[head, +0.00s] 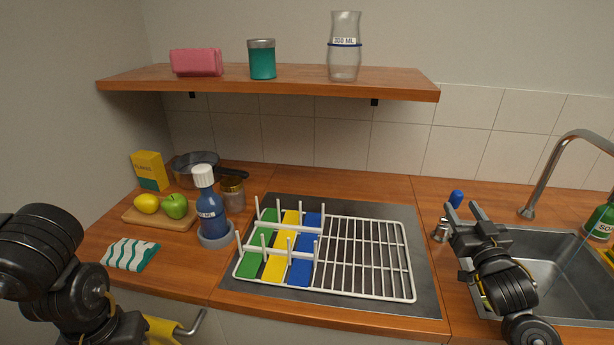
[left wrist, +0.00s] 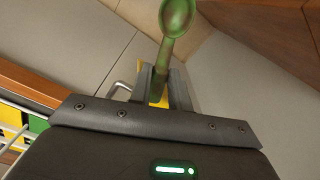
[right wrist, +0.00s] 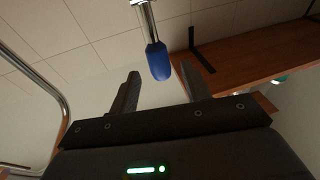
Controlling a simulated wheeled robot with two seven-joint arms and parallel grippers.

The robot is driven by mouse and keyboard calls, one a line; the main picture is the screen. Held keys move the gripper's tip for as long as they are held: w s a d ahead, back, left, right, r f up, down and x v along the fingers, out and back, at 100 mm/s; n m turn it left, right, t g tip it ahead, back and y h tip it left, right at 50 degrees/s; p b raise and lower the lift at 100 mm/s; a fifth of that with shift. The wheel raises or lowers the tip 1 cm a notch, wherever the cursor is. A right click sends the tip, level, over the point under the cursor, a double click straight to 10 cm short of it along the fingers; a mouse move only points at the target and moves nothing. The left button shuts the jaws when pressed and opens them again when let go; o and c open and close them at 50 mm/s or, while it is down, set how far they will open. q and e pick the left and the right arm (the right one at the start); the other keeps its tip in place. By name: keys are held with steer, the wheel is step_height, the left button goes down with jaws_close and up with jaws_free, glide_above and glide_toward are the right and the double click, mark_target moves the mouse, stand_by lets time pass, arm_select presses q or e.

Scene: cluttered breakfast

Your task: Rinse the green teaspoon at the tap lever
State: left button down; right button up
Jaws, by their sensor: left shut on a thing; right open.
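The green teaspoon (left wrist: 176,20) shows in the left wrist view, bowl outward. My left gripper (left wrist: 160,78) is shut on its handle. In the head view only parts of my left arm show at the lower left; its gripper and the spoon are out of sight. The tap lever has a blue grip (head: 456,198) and a metal base (head: 440,231), left of the sink. My right gripper (head: 463,209) is open beside the lever. In the right wrist view the blue grip (right wrist: 158,62) appears ahead of the fingertips, between their lines; contact cannot be told.
The curved tap (head: 545,175) rises behind the sink (head: 555,243). A green soap bottle (head: 600,220) stands at the far right. The dish rack (head: 408,270) fills the middle counter. A blue bottle (head: 210,212), cutting board (head: 133,213) and striped cloth (head: 130,254) are left. A shelf (head: 290,81) hangs above.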

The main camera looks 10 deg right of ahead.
steer(key=v, duration=0.5)
steer(key=shift+s+a+b, duration=0.1)
steer(key=shift+s+b, duration=0.2)
steer(key=shift+s, duration=0.05)
steer(key=shift+r, duration=0.1)
